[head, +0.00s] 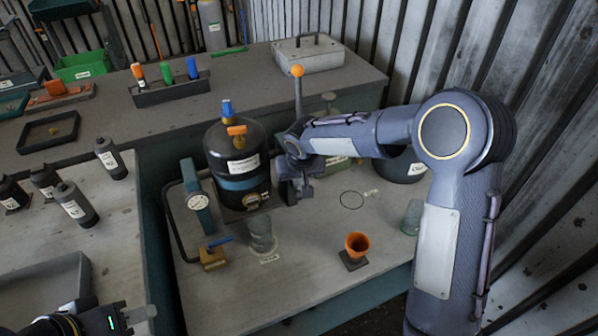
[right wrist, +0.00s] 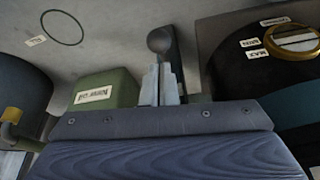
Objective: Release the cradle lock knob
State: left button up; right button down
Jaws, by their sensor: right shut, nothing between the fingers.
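A black rounded housing (head: 228,150) with a blue band stands upright on the right-hand bench; its side with a brass-coloured cap (right wrist: 292,42) fills the right of the right wrist view. My right gripper (head: 300,190) is beside the housing's right side. Its fingers (right wrist: 160,84) are together and empty. A dark rounded knob on a stem (right wrist: 160,40) shows just beyond the fingertips in the wrist view; I cannot tell whether they touch, nor whether it is the cradle lock knob. My left gripper (head: 138,316) is at the bottom left, partly cut off, its jaws unclear.
A green labelled block (right wrist: 105,90) is left of my right fingers. An orange-ball lever (head: 297,72) rises behind my right arm. A gauge (head: 198,202), a valve with a blue handle (head: 214,254) and an orange cup (head: 357,243) stand on the bench. A marked circle (head: 351,200) is empty.

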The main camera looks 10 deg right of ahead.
jog(key=shift+w+f, duration=0.2)
jog(key=shift+f, duration=0.3)
